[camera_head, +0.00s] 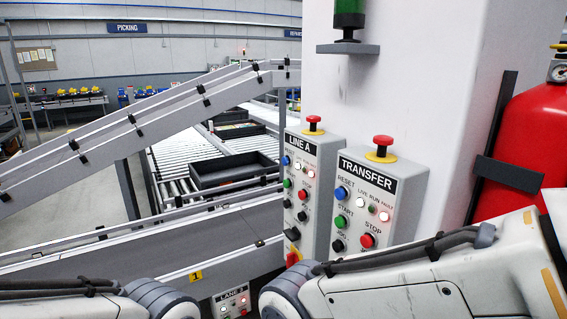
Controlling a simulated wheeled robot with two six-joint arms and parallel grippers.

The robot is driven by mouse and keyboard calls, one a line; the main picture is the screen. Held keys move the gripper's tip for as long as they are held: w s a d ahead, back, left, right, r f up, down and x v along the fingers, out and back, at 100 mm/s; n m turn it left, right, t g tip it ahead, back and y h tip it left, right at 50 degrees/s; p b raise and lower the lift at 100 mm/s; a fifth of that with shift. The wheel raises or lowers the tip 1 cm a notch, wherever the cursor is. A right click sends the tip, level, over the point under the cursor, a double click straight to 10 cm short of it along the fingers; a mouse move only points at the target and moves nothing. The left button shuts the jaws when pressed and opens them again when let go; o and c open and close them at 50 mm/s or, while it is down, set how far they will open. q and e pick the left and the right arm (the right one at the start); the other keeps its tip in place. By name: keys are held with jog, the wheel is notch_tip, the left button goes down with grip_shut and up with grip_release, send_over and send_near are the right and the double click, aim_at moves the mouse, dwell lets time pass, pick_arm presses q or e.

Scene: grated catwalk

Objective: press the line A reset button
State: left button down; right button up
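The LINE A control box (318,165) is mounted at the middle of the view, left of the TRANSFER box. Its blue reset button (286,160) is at the upper left of its face, under the word RESET. Below it are a green button (287,183) and a red button (302,194). A red mushroom button (313,119) on a yellow base stands on top. A red lamp on its face appears lit. Only links of my two arms show along the bottom edge, well below the reset button. Both grippers are out of view.
The TRANSFER box (370,170) stands close to the right, with its own blue reset button (341,193). A smaller LANE box (230,302) is low down. Sloped conveyor rails (140,130) cross at left. A red extinguisher (525,150) and white column (420,80) are at right.

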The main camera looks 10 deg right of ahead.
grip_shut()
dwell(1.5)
